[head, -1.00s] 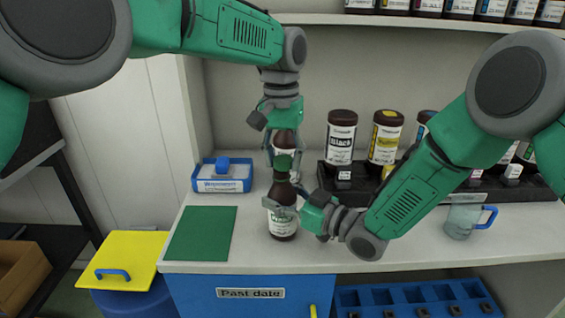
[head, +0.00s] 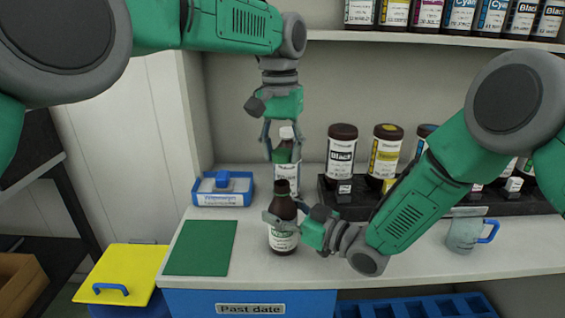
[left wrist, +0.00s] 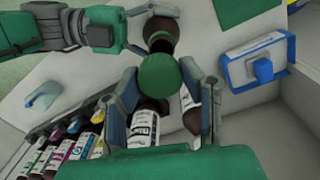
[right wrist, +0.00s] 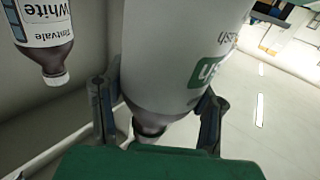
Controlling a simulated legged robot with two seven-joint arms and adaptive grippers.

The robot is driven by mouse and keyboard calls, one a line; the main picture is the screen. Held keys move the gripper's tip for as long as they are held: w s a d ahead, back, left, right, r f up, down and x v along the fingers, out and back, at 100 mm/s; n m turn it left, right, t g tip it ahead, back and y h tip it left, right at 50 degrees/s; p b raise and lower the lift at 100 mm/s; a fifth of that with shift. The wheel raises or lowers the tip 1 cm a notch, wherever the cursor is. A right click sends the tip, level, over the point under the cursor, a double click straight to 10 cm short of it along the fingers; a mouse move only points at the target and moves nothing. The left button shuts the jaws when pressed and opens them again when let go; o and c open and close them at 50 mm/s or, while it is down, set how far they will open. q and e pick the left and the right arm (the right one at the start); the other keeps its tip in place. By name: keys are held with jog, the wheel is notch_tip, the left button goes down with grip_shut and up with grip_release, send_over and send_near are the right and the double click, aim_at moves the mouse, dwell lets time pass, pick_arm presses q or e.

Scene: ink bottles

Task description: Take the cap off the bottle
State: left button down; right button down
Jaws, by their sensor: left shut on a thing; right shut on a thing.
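A brown bottle (head: 283,238) with a white and green label stands upright near the counter's front, its neck uncapped. My right gripper (head: 281,217) is shut around its body from the right. The bottle fills much of the right wrist view (right wrist: 180,60), upside down there. My left gripper (head: 283,148) points down above the bottle and is shut on the green cap (head: 283,156). The cap is clear of the neck, with a gap between them. In the left wrist view the cap (left wrist: 158,76) sits between the fingers, partly covering the bottle (left wrist: 159,42).
A white-labelled bottle (head: 287,178) stands close behind the left gripper. A dark rack (head: 340,205) with several ink bottles is at the right, a clear mug (head: 463,235) beyond. A blue-edged tray (head: 222,199) and bare green mat (head: 201,248) lie left.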

jog(key=c, duration=0.5)
grip_release()
jog(key=shift+f, duration=0.1)
jog(key=shift+c, duration=0.2)
